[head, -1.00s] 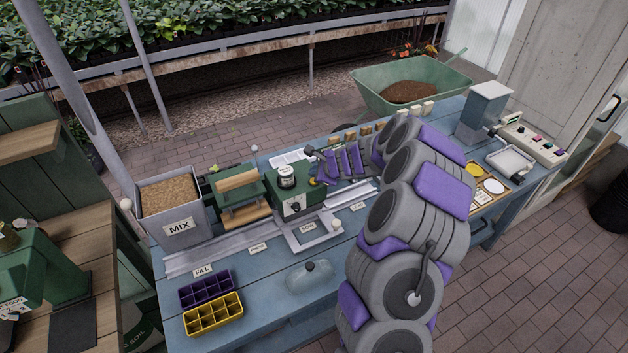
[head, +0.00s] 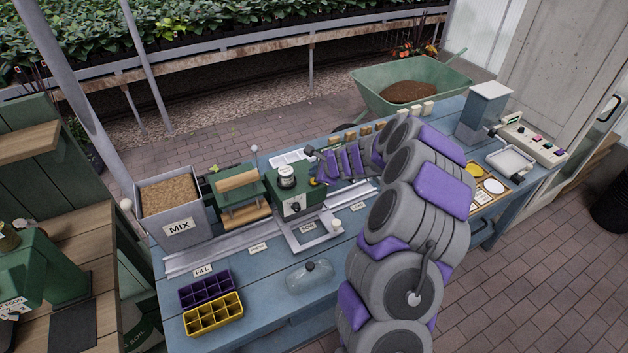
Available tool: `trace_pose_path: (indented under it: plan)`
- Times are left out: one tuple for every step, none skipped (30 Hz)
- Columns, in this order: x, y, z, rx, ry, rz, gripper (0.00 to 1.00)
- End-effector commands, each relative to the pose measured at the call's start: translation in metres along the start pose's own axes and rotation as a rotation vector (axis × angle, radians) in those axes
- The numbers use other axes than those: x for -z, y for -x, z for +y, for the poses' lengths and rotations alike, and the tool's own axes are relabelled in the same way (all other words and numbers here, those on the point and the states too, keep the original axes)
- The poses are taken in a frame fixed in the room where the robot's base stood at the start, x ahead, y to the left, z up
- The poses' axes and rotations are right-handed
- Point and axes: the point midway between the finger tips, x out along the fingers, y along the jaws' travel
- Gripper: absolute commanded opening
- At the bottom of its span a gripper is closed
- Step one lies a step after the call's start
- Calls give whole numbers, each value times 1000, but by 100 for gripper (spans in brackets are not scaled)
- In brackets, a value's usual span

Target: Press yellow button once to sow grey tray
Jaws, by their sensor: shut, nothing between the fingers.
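The green sowing machine (head: 300,198) stands at the middle of the blue bench behind a "SOW" label (head: 308,228). A small yellow spot, which looks like the yellow button (head: 313,182), shows on its right side, by my gripper. My gripper (head: 316,162) is shut and empty, at the machine's upper right. It is small and partly lost against the machine, so I cannot tell whether it touches the button. A grey frame with a white knob (head: 335,224) sits in front of the machine. I cannot make out a grey seed tray there.
A purple tray (head: 206,288) and a yellow tray (head: 213,314) lie at the bench's front left. A clear dome (head: 310,277) stands to their right. The grey MIX bin (head: 172,210) and a green roller press (head: 238,193) stand left of the machine. A control box (head: 533,142) is far right.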

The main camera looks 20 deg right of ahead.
Motion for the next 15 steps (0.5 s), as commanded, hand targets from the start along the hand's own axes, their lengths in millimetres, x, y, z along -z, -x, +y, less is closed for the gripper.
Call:
trace_pose_path:
  plan:
    - [0,0,0,0,0,0,0]
    - [0,0,0,0,0,0,0]
    - [0,0,0,0,0,0,0]
    - [0,0,0,0,0,0,0]
    - [0,0,0,0,0,0,0]
    - [0,0,0,0,0,0,0]
    - [0,0,0,0,0,0,0]
    - [0,0,0,0,0,0,0]
    - [0,-1,1,0,0,0,0]
    - [1,-1,2,0,0,0,0]
    - [1,-2,2,0,0,0,0]
    - [2,-3,3,-1,-1,0,0]
    - [2,-3,4,0,-1,0,0]
    - [3,-4,4,0,-1,0,0]
    - [3,-4,5,0,-2,-1,0]
